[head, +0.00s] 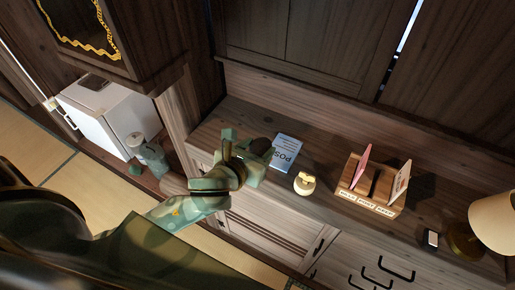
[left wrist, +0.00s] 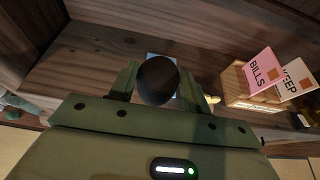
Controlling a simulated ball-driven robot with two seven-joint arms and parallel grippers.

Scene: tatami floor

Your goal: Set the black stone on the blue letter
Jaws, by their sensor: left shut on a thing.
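My left gripper (head: 247,146) is shut on the black stone (left wrist: 158,80), a smooth, dark, rounded stone held between its two green fingers. In the head view the gripper is over the left part of the wooden cabinet top, just left of the blue letter (head: 287,152). The blue letter lies flat, with large printed letters reading POS on its near part. In the left wrist view the stone hides most of the letter, and only a pale blue edge (left wrist: 161,56) shows beyond it. My right gripper is not in view.
On the cabinet top (head: 325,200), right of the letter, stand a small cream round object (head: 304,183), a wooden letter rack (head: 370,208) with upright cards, a small dark phone-like object (head: 431,238) and a lamp (head: 493,222).

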